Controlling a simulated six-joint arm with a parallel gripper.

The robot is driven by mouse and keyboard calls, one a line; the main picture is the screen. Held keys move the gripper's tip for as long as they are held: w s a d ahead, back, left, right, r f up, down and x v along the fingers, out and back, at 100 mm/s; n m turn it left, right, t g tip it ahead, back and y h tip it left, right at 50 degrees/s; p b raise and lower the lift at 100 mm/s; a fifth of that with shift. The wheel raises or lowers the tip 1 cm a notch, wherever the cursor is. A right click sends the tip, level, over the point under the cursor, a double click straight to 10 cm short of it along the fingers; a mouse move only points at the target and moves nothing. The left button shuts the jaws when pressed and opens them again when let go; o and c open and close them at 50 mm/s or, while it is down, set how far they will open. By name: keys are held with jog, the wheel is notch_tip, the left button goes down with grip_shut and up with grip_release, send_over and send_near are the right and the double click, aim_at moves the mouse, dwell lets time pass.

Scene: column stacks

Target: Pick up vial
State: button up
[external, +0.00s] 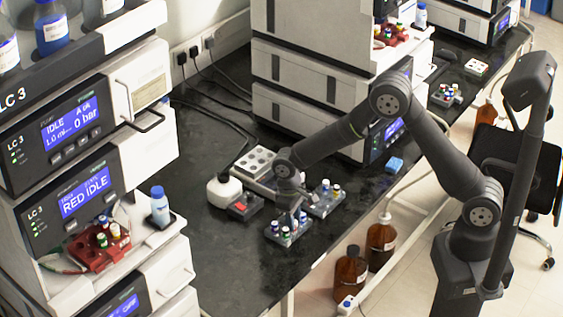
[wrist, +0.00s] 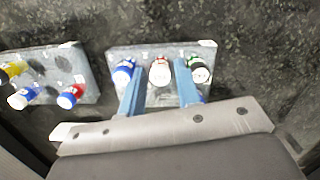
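A small grey rack (wrist: 165,52) in the wrist view holds a row of three vials: a blue-capped vial (wrist: 123,70) at left, a white-and-red-capped vial (wrist: 159,72) in the middle, and a vial with a green, white and dark top (wrist: 199,72) at right. My gripper (wrist: 160,85) is open, its two blue fingers apart, with the middle vial showing between them. Contact cannot be told. In the external view my gripper (external: 291,208) points down over the front rack (external: 288,242), partly hiding its vials.
A second rack (wrist: 82,88) with yellow-, blue- and red-capped vials lies left in the wrist view. Instrument stacks flank the dark bench (external: 215,265).

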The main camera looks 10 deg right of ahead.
grip_shut()
jog(key=shift+r, duration=0.15)
